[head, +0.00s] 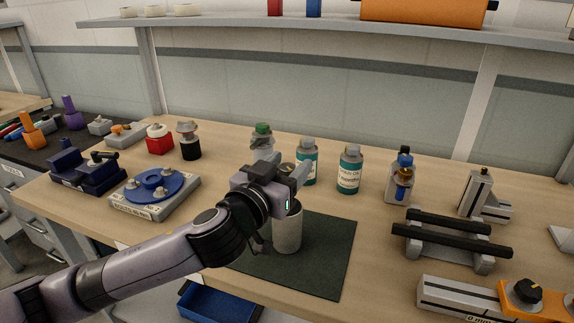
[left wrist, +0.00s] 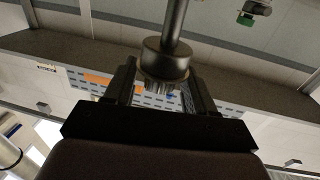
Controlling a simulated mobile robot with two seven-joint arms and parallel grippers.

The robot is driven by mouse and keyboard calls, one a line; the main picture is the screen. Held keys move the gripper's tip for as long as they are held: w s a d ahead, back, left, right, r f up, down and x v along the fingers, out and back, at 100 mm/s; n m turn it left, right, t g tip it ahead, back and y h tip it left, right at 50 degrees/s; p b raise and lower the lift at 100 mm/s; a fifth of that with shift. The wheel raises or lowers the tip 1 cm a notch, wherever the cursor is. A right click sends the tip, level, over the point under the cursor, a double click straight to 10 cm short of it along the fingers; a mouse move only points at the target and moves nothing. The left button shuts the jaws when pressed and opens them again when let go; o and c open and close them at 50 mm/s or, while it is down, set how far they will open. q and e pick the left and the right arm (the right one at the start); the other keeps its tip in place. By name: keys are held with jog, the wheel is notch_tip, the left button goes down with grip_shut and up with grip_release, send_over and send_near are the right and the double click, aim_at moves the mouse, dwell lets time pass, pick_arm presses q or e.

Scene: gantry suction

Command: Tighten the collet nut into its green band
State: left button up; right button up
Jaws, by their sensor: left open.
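My left gripper (head: 284,172) is open above a pale grey upright cylinder (head: 287,230) on the dark green mat (head: 325,255). A small round dark top (head: 288,167) shows between its fingers, partly hidden by them. In the left wrist view, a dark round nut-like piece with a ribbed edge (left wrist: 165,62), on a smooth rod, lies between the spread fingers of the left gripper (left wrist: 162,85). I take it for the collet nut; contact with the fingers cannot be told. I cannot make out its green band. My right gripper is not in view.
Teal bottles (head: 349,170) and a green-topped jar (head: 262,137) stand behind the gripper. A blue round fixture (head: 160,188) is at the left. A dark-railed stand (head: 455,238) and a grey-orange block (head: 480,300) are at the right. The mat's right part is clear.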

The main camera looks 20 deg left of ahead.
pick_arm(q)
jog(key=c, duration=0.9)
jog(key=shift+f, duration=0.1)
jog(key=shift+c, duration=0.2)
jog(key=shift+m+h, duration=0.3)
jog(key=shift+h, duration=0.1)
jog(key=shift+m+h, duration=0.3)
jog(key=shift+h, duration=0.2)
jog(key=shift+m+g+h+p, duration=0.5)
jog(key=shift+m+g+h, duration=0.15)
jog(key=shift+h, duration=0.35)
jog(key=o, duration=0.9)
